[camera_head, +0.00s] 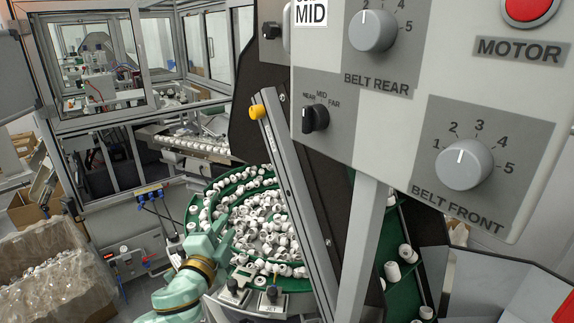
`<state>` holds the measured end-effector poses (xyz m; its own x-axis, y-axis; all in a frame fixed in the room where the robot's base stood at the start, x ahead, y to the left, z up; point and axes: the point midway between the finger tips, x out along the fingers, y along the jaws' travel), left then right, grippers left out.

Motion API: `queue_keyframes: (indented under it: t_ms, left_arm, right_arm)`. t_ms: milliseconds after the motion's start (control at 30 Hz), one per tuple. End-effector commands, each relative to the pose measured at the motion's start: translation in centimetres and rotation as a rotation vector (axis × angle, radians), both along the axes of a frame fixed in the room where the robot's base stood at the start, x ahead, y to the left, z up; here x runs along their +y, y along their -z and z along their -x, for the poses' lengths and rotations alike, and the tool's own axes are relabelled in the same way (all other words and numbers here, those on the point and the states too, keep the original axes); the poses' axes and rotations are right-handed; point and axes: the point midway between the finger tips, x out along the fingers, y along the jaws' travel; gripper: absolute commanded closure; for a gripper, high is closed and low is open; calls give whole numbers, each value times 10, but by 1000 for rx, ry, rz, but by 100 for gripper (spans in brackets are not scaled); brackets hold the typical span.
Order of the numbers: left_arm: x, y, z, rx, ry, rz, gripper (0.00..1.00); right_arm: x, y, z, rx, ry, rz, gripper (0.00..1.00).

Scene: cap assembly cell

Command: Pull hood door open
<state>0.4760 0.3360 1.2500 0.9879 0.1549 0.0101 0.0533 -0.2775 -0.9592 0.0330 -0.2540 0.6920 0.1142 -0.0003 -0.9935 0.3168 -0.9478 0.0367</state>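A long grey metal bar with a yellow knob (257,112) near its top slants down through the middle of the head view. It looks like the edge of the hood door (296,190), seen nearly edge-on; how far it stands open is hard to tell. My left gripper (222,240), pale green, is low in the view at the near left edge of the green bowl. It is well below the yellow knob and apart from it. Its fingers are small and blend with the bowl, so their opening is unclear. My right gripper is not in view.
A green bowl (197,197) full of white caps lies behind the bar. A control panel (340,150) with knobs fills the upper right. Two small black knobs (272,294) sit on a plate below the bowl. A box lined with plastic (60,285) stands at lower left.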

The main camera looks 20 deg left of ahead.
Motion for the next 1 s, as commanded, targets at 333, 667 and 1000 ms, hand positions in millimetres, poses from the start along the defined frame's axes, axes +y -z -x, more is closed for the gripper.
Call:
queue_keyframes:
  t_ms: [333, 667, 1000]
  left_arm:
    - [-47, -342, 12, -713, 512, -1109, 71]
    - [-23, -419, 66, -548, 596, -1809, 71]
    - [-56, -429, 31, -537, 601, -1825, 71]
  right_arm:
    - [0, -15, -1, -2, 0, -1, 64]
    - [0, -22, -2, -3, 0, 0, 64]
    - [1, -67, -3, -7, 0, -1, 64]
